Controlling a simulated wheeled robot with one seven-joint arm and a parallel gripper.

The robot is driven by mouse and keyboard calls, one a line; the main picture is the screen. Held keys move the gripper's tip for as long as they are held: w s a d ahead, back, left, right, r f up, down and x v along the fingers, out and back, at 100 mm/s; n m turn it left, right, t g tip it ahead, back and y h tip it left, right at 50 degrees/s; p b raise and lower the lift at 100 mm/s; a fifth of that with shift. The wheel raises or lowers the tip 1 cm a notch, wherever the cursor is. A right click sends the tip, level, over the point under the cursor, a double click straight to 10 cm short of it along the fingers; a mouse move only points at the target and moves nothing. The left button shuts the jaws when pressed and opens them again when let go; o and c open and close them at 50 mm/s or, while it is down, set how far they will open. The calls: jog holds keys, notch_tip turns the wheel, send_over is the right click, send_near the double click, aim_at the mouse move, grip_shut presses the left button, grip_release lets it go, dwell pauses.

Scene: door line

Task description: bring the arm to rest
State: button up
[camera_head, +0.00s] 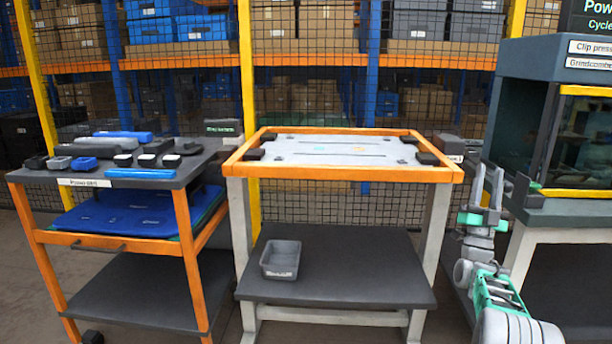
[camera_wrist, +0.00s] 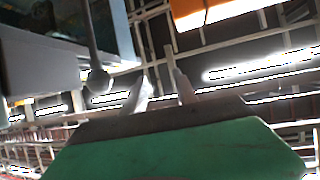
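My arm (camera_head: 497,290) is at the right of the head view, folded upward between the orange-rimmed table and the dark machine. My gripper (camera_head: 488,172) points up with its two grey fingers apart and nothing visible between them. In the wrist view my gripper (camera_wrist: 163,84) also shows two separate fingertips with background between them. That view looks up toward the ceiling lights. The gripper appears close to the machine's front left side; whether it touches cannot be told.
A machine cabinet (camera_head: 526,110) stands right of the arm. The orange-rimmed table (camera_head: 345,172), with a grey bin (camera_head: 281,260) on its lower shelf, stands in the middle. A cart (camera_head: 190,240) with several small parts is at left. Mesh fencing and stocked racks lie behind.

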jog(key=w+a+r+n+g+y+p, duration=0.4)
jog(key=w+a+r+n+y+p, duration=0.25)
jog(key=a+r+y+p, duration=0.45)
jog(key=s+a+f+n+g+y+p, duration=0.1)
jog(key=s+a+g+p, duration=0.15)
jog(key=a, duration=0.25)
jog(key=s+a+n+g+y+p, duration=0.1)
jog(key=s+a+g+p, duration=0.1)
jog(key=a+g+p, duration=0.25)
jog(key=s+a+f+g+p, duration=0.3)
jog(key=s+g+p, duration=0.1)
jog(key=s, duration=0.8)
jog(key=s+a+f+n+g+p, duration=0.1)
jog(key=s+a+f+g+p, duration=0.2)
jog(key=s, duration=1)
jog(key=s+a+f+n+g+p, duration=0.1)
jog(key=s+a+f+g+p, duration=0.2)
jog(key=s, duration=0.9)
jog(key=a+g+p, duration=0.1)
jog(key=a+g, duration=0.1)
jog(key=shift+s+g+y+p, duration=0.2)
jog(key=shift+g+y+p, duration=0.1)
jog(key=shift+g+y, duration=0.1)
